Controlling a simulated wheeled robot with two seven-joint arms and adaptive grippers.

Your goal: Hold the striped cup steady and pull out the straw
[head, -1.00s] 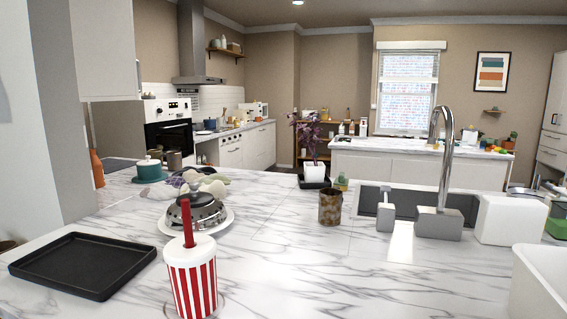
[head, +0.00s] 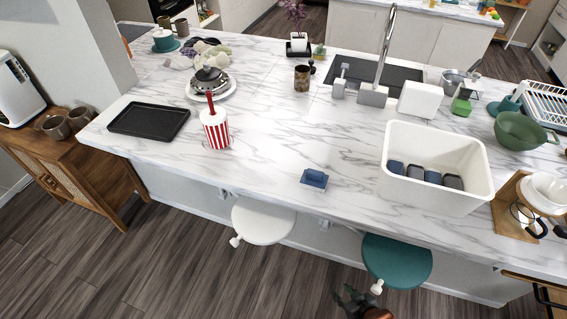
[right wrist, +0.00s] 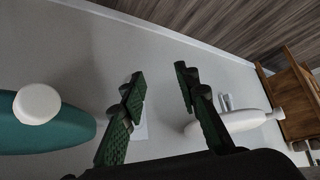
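The red-and-white striped cup (head: 215,135) stands upright on the marble counter, left of the middle. It has a white lid (head: 212,116), and the red straw (head: 210,101) stands up out of it. My right gripper (head: 352,297) shows small and dark at the bottom of the head view, beyond the front of the counter, far from the cup. In the right wrist view its two green fingers (right wrist: 160,82) are apart with nothing between them. The cup is not in that view. My left gripper is not in view.
A black tray (head: 150,121) lies left of the cup, and a plate with a dome (head: 211,83) stands behind it. A blue sponge-like block (head: 314,178) and a white basin (head: 402,141) are to the right. White (head: 262,222) and teal (head: 397,262) stools stand before the counter.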

